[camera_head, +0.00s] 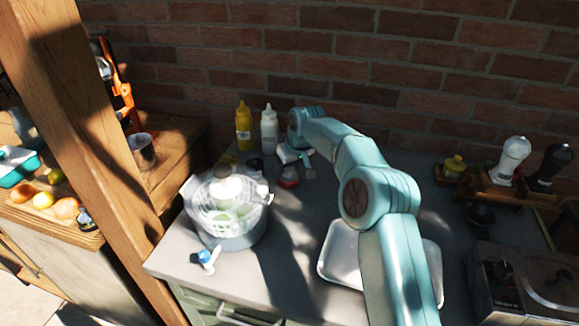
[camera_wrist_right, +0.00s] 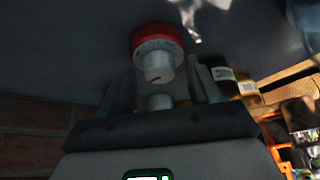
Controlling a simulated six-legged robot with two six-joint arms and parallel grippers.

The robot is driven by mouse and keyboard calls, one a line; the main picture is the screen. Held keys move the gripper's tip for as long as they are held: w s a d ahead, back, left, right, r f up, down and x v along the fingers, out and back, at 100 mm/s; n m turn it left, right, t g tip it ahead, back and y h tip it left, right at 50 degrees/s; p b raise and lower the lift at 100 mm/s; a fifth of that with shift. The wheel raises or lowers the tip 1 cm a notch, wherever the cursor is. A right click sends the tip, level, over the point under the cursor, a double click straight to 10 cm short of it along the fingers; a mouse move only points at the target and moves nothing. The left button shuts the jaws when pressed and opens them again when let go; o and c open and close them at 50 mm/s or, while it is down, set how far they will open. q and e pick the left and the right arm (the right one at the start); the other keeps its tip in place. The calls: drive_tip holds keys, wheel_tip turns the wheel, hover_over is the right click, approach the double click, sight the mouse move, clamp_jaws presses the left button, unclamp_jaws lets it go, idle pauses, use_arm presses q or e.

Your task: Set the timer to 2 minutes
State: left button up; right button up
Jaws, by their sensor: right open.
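The timer (camera_head: 289,178) is a small round red thing with a pale top, on the grey counter behind and right of the salad spinner. In the right wrist view the timer's red body (camera_wrist_right: 152,36) carries a white knob with a small red mark. My right gripper (camera_head: 304,160) is above and beside the timer, partly hidden by its own wrist. In the wrist view its two fingers (camera_wrist_right: 165,82) are apart, with the knob between or just beyond their tips. I cannot tell whether they touch it. My left gripper is not in view.
A clear salad spinner (camera_head: 228,205) stands left of the timer. A yellow bottle (camera_head: 244,128) and a white bottle (camera_head: 269,130) stand behind. A white tray (camera_head: 341,256) lies under my right arm. A blue-and-white utensil (camera_head: 207,260) lies in front.

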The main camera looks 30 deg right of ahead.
drive_tip(key=c, duration=1)
drive_tip(key=shift+w+m+h, duration=0.1)
drive_tip(key=shift+m+h, duration=0.4)
drive_tip(key=shift+m, duration=1)
drive_tip(key=o, duration=1)
drive_tip(key=v, duration=1.6)
drive_tip(key=shift+w+r, duration=0.15)
drive_tip(key=shift+r, duration=0.1)
drive_tip(key=shift+a, duration=0.1)
